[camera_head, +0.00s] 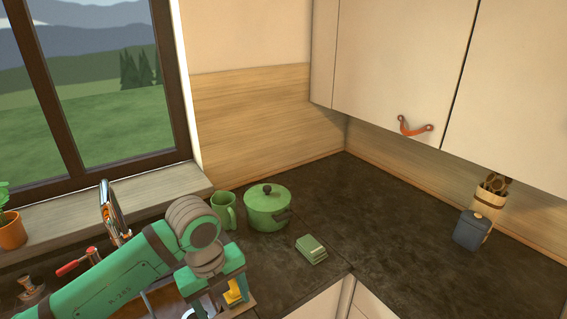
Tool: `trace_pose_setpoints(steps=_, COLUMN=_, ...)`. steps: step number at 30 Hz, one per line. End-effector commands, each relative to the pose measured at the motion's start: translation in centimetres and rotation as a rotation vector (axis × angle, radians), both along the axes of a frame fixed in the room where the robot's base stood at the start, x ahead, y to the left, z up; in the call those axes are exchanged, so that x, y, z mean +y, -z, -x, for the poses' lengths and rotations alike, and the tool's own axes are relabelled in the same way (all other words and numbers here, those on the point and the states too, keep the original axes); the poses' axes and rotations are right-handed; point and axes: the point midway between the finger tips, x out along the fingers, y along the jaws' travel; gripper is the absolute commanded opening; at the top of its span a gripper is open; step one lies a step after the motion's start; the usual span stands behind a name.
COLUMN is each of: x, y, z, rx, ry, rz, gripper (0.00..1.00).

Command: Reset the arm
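My green arm reaches in from the lower left of the head view, above the sink area. My gripper (236,297) is at its end, pointing down near the bottom edge of the picture. It is left of the small green block-like item (311,249) and in front of the green pot (267,208). A yellow piece shows at the gripper's fingers; I cannot tell whether it is part of the gripper or something held. The fingertips are too small and partly hidden to tell whether they are open or shut.
A green mug (223,210) stands beside the pot. A blue canister (473,230) and a utensil holder (488,203) stand at the right. A wall cupboard (395,60) with an orange leather pull (414,127) hangs above. The dark counter (390,220) is clear in the middle.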

Motion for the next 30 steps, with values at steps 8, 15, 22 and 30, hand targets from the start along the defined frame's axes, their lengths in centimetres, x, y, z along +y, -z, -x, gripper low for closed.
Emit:
trace_pose_setpoints(steps=8, x=-5.0, y=0.4, z=-2.5, rx=-0.096, ry=-0.029, rz=0.142, gripper=0.66)
trace_pose_setpoints(steps=15, x=-12.2, y=0.0, z=-5.3, rx=-0.209, ry=-0.09, rz=0.368, gripper=0.66)
trace_pose_setpoints(steps=22, x=-20.6, y=-2.2, z=-7.9, rx=-0.306, ry=-0.204, rz=0.687, gripper=0.66)
trace_pose_setpoints(steps=30, x=-26.9, y=-5.2, z=-9.6, rx=-0.348, ry=-0.396, rz=1.053, gripper=0.66)
